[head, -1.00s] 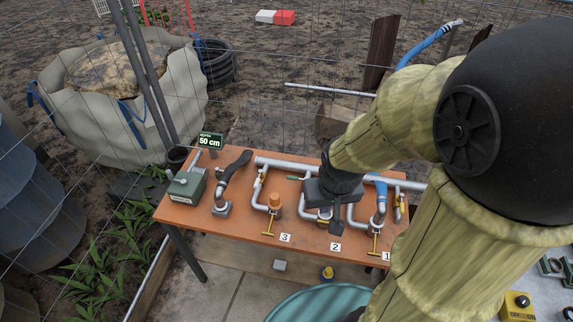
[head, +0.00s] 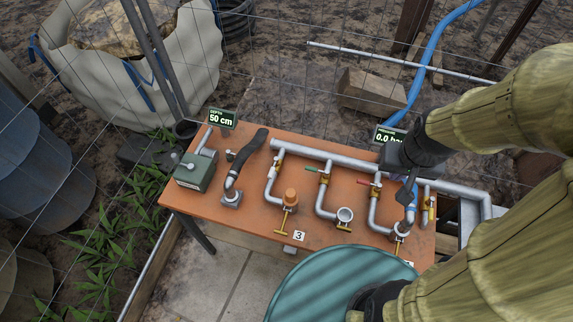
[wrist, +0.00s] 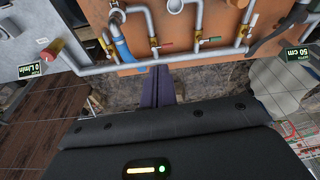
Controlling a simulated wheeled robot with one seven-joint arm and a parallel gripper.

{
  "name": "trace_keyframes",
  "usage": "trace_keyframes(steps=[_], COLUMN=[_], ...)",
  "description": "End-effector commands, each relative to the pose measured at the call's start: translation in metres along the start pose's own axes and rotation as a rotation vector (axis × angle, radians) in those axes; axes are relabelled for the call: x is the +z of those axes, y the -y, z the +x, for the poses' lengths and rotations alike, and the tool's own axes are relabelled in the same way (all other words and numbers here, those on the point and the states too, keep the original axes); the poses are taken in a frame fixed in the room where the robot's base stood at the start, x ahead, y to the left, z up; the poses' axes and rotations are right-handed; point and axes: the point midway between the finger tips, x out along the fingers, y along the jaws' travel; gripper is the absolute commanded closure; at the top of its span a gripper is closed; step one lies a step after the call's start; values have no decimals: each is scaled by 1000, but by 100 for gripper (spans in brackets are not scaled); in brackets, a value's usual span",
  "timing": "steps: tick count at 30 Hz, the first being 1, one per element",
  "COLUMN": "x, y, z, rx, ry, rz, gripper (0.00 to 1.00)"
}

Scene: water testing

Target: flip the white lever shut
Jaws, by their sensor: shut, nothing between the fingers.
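The white lever (head: 273,168) appears to be the pale handle on the brass valve of the pipe branch marked 3, lying roughly along its pipe; its exact setting is too small to tell. In the wrist view that valve (wrist: 246,33) is at upper right. My gripper (head: 407,192) is shut and empty, above the right part of the orange table, well to the right of the white lever. In the wrist view its dark fingers (wrist: 157,85) are together, pointing toward the pipework. My gripper hides part of the rightmost branch in the head view.
A red lever (head: 369,183) and a green lever (head: 317,170) sit on branches between my gripper and the white lever. A horizontal grey pipe (head: 335,157) runs along the table's back. A teal round lid (head: 325,285) stands in front. Wire fencing is behind the table (head: 257,235).

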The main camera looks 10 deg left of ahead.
Motion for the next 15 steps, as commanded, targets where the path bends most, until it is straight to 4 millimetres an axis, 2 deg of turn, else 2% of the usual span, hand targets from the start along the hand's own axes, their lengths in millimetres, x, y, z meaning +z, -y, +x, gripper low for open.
trace_keyframes(steps=[8,11,15], x=[-1,-3,-10], y=[2,9,35], z=[6,24,70], rx=[-7,-31,-101], ry=[7,32,108], rz=[27,120,376], gripper=[100,100,100])
